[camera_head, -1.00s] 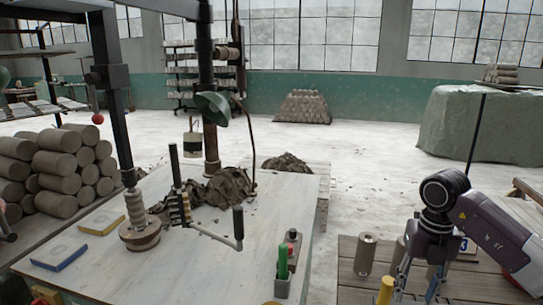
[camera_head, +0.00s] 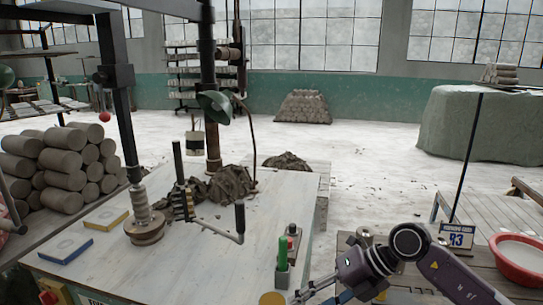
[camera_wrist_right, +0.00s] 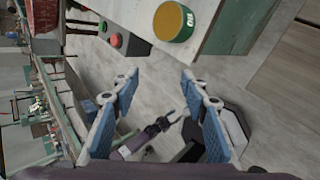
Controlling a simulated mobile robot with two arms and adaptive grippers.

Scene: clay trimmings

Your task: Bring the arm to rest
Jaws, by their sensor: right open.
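My right arm comes in from the lower right of the head view. Its gripper (camera_head: 318,292) is low in front of the bench's right side, partly cut off by the bottom edge. In the right wrist view its two blue-padded fingers (camera_wrist_right: 160,84) are spread wide with nothing between them, above the floor. A dark arm with a small gripper (camera_wrist_right: 172,120), seemingly my left, shows far below between the fingers. Its jaws are too small to read. My left arm does not show in the head view.
The work bench (camera_head: 200,262) carries a crank, a clay heap (camera_head: 222,184) and a green-handled tool (camera_head: 283,252). A yellow-topped can (camera_wrist_right: 174,20) stands at its edge, close ahead of the fingers. A slatted table with a red basin (camera_head: 518,262) lies right. Open floor shows in the wrist view.

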